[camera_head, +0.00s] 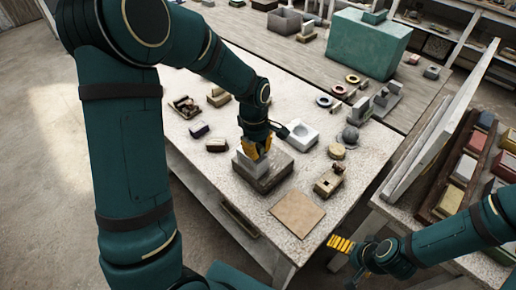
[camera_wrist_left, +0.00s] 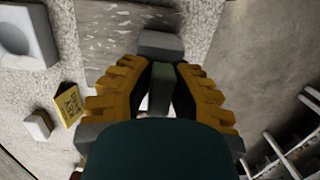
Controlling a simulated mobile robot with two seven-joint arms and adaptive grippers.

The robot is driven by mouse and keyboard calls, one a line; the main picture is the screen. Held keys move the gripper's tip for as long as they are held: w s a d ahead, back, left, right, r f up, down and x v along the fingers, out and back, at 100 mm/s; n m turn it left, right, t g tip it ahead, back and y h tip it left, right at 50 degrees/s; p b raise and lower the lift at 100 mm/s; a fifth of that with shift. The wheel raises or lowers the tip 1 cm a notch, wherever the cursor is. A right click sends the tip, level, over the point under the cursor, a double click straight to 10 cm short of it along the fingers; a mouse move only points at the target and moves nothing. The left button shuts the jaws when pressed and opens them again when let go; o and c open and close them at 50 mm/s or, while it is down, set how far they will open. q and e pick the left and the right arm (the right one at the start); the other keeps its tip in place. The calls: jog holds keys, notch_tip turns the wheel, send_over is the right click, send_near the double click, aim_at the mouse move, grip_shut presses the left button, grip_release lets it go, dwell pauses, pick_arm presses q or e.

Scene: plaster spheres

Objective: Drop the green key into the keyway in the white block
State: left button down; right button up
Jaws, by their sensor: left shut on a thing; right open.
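My left gripper (camera_head: 256,148) is shut on the green key (camera_wrist_left: 162,88), which shows between its yellow fingers in the left wrist view. It points down just above a pale block (camera_head: 247,165), which seems to be the white block, on a grey stone slab (camera_head: 277,172). In the wrist view the pale block's end (camera_wrist_left: 160,43) shows beyond the fingertips. The keyway is hidden by the gripper, and I cannot tell whether the key touches the block. My right gripper (camera_head: 341,243) is open and empty, off the table's right front edge.
A tan square board (camera_head: 297,213) lies near the front edge. Small boxes (camera_head: 216,145) lie to the left. A wooden-based piece (camera_head: 328,182) stands right.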

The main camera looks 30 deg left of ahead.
pick_arm(q)
jog(key=shift+f+b, duration=0.4)
jog(key=shift+f, duration=0.2)
jog(key=c, duration=0.9)
grip_release()
jog(key=shift+r, duration=0.2)
jog(key=shift+r+p, duration=1.6)
jog(key=shift+r, duration=0.25)
